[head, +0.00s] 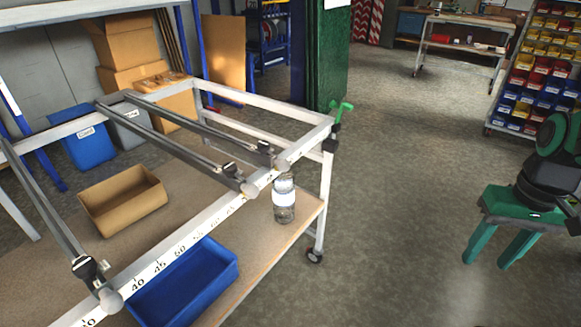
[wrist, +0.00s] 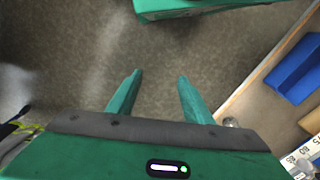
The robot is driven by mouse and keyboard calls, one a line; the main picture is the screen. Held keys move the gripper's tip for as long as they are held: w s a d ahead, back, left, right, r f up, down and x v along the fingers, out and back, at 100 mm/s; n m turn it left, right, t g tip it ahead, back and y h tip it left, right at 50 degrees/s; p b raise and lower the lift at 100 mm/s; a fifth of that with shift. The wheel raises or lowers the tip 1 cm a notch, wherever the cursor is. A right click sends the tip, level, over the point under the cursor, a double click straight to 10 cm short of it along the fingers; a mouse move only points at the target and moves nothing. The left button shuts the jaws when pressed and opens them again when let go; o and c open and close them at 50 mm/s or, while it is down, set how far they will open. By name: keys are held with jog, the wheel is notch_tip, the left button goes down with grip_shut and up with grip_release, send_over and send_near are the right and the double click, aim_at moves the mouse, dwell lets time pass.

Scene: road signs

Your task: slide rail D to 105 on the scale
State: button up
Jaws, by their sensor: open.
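A white scale bar (head: 208,218) runs along the front of a raised frame; 40 and 45 are legible, numbers farther right are too small to read. Three dark rails with round end knobs cross the frame: a left rail (head: 48,208), a middle rail (head: 170,146) and a right rail (head: 205,128). The middle and right knobs sit close together near the bar's right end. I cannot read which rail is D. My gripper (head: 487,264) is open and empty, fingers down, over the floor right of the frame. In the wrist view its fingers (wrist: 160,76) are apart with nothing between.
A green clamp (head: 341,110) stands at the frame's right corner. A bottle (head: 284,206), a blue bin (head: 190,282) and a cardboard tray (head: 122,200) are on the lower shelf (head: 255,262). Floor between frame and gripper is clear. Shelves of small bins (head: 530,85) stand behind.

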jog(key=w+a+f+n+y, duration=0.3)
jog(key=w+a+f+n, duration=0.4)
jog(key=w+a, duration=0.15)
jog(key=n+t+y, duration=0.7)
jog(key=t+y, duration=0.1)
jog(key=y, duration=0.5)
send_near(289, 166)
jog(key=x, duration=0.9)
jog(key=shift+w+a+f, duration=0.1)
jog(key=shift+w+a, duration=0.15)
jog(key=shift+a, duration=0.05)
grip_shut()
jog(key=shift+w+d, duration=0.1)
